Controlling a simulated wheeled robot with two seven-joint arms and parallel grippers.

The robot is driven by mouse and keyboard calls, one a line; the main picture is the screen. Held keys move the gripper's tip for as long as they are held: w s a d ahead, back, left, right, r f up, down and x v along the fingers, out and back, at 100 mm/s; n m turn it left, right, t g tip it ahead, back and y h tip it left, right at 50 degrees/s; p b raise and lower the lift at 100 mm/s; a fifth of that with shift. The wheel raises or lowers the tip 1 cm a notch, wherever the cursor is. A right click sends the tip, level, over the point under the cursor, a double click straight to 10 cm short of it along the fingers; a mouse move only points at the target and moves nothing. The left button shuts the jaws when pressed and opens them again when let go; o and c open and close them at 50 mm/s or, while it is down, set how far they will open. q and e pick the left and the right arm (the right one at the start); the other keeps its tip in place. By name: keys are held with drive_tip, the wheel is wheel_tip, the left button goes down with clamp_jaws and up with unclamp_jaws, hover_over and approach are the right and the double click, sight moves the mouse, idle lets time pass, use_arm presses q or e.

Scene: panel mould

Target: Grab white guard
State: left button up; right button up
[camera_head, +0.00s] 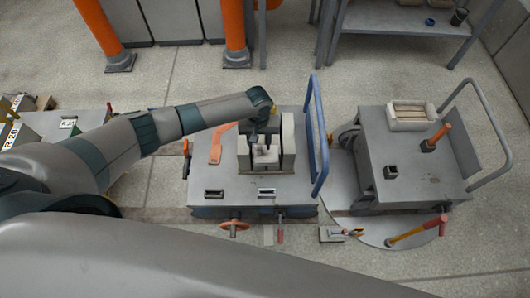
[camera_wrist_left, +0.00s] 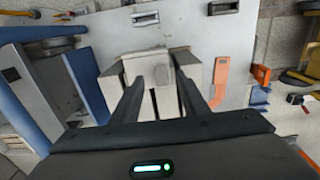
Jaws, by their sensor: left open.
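The white guard (camera_head: 265,156) is a pale block-like piece in the mould on the middle cart, between upright light plates. It also shows in the left wrist view (camera_wrist_left: 147,64), ahead of the fingers. My left gripper (camera_head: 264,138) is above the mould, pointing down. In the left wrist view its two dark fingers (camera_wrist_left: 160,84) stand apart, one on each side of the guard's near part. I cannot tell whether they touch it. The gripper hides part of the mould in the head view. My right gripper is not in view.
The middle cart's grey top (camera_head: 215,172) carries an orange piece (camera_head: 219,145) left of the mould and a blue rail (camera_head: 318,135) at its right edge.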

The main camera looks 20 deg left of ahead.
sight(259, 148)
use_arm(q)
drive_tip(key=shift+f, duration=0.45)
wheel_tip(259, 148, down, 3)
drive_tip(key=shift+w+a+r, duration=0.1)
drive_tip(key=shift+a, duration=0.05)
drive_tip(key=shift+f, duration=0.4)
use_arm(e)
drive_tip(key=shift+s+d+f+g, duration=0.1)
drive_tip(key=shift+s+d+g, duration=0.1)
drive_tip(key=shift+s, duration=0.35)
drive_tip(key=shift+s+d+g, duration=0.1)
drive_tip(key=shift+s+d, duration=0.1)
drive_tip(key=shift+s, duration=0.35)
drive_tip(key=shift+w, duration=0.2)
use_arm(q)
clamp_jaws()
